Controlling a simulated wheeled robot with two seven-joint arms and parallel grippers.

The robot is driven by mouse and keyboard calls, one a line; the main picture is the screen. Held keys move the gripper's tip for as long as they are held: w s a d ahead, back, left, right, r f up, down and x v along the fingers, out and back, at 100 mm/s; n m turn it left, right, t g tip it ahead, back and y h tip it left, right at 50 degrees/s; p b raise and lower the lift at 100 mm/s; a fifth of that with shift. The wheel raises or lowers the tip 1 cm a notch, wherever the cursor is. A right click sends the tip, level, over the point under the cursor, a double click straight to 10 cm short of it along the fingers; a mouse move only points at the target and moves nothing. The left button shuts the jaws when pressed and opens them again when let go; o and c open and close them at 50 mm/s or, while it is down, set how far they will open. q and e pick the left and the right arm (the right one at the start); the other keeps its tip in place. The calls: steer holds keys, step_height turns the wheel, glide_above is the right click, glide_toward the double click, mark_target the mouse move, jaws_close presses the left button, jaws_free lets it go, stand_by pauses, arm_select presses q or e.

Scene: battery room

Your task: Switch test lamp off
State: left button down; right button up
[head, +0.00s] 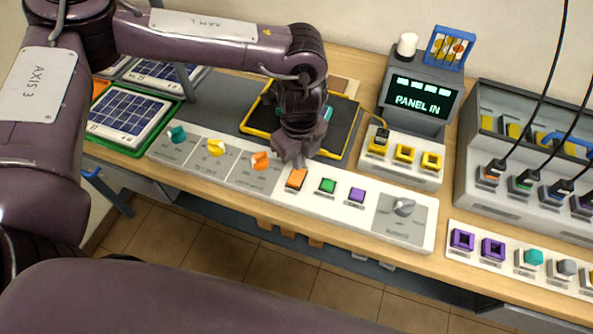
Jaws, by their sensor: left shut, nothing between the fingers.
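A long white control strip (338,213) lies along the front of the wooden bench. It carries a teal knob (178,134), a yellow knob (216,148), an orange knob (261,160), an orange switch (296,178), a green button (327,186), a purple button (357,195) and a grey rotary knob (404,207). Their labels are too small to read, so I cannot tell which one belongs to the test lamp. My left gripper (291,162) points down, shut and empty, just behind the orange switch; I cannot tell whether it touches it. My right gripper is out of view.
A black mat with a yellow rim (346,143) lies behind my left gripper. A grey display unit (418,96) reads "PANEL IN". Solar panels (122,113) lie at left. Cables plug into a rack (469,170) at right, with another button strip (506,262) before it.

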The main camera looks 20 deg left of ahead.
arm_select(q)
step_height(320, 180, up, 5)
steer(key=p, duration=0.3)
steer(key=shift+r+p, duration=0.15)
steer(key=shift+p, duration=0.25)
